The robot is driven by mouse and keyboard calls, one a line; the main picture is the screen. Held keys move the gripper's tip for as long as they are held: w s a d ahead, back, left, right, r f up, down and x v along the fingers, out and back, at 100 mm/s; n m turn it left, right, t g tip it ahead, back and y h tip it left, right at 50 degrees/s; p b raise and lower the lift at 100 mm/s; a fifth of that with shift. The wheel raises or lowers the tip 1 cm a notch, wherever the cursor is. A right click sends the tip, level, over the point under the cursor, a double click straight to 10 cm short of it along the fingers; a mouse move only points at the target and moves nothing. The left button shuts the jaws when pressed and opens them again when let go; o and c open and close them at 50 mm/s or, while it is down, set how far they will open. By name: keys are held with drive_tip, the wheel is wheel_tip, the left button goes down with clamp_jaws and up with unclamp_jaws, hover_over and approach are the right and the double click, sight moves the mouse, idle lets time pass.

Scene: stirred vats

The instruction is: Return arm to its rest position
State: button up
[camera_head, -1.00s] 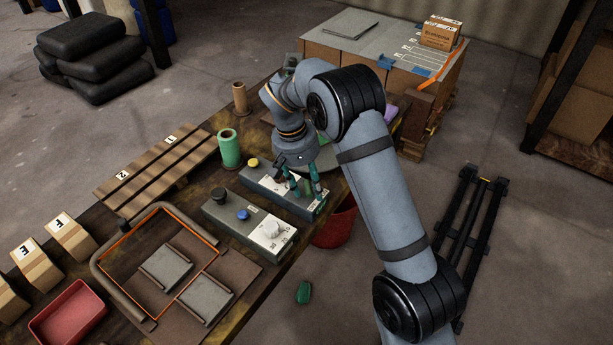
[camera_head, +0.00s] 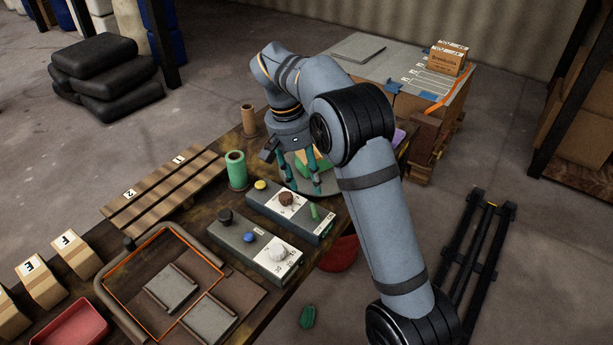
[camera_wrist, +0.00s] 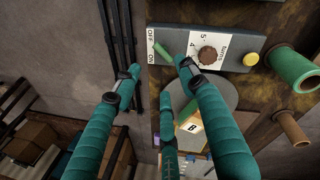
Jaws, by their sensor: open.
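My gripper (camera_head: 303,190) hangs from my bent grey arm, just beyond the rear control box. Its teal fingers are spread and hold nothing. In the wrist view my gripper (camera_wrist: 158,70) shows teal fingers apart, with the control box below them. The rear control box (camera_head: 270,205) has a yellow button (camera_head: 260,184), a brown dial (camera_head: 286,198) and a green switch (camera_head: 314,211). In the wrist view the green switch (camera_wrist: 163,53) sits by the OFF/ON marks, and the brown dial (camera_wrist: 208,54) is beside a number scale. I see a gap between fingers and box in the head view.
The front control box (camera_head: 250,243) has a white dial and blue button. A green spool (camera_head: 236,170) and brown spool (camera_head: 248,121) stand left of my gripper. A round grey plate (camera_head: 331,183) lies beneath it. A red bucket (camera_head: 339,255) stands off the table edge.

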sight(316, 211)
drive_tip(key=shift+f, duration=0.1)
drive_tip(key=f, duration=0.4)
drive_tip(key=d+f, duration=0.1)
drive_tip(key=f, duration=0.2)
drive_tip(key=d+f, duration=0.1)
drive_tip(key=f, duration=0.3)
drive_tip(key=shift+w+d+f, duration=0.2)
drive_tip(key=shift+w+f, duration=0.05)
drive_tip(key=shift+f, duration=0.1)
drive_tip(key=shift+r, duration=0.15)
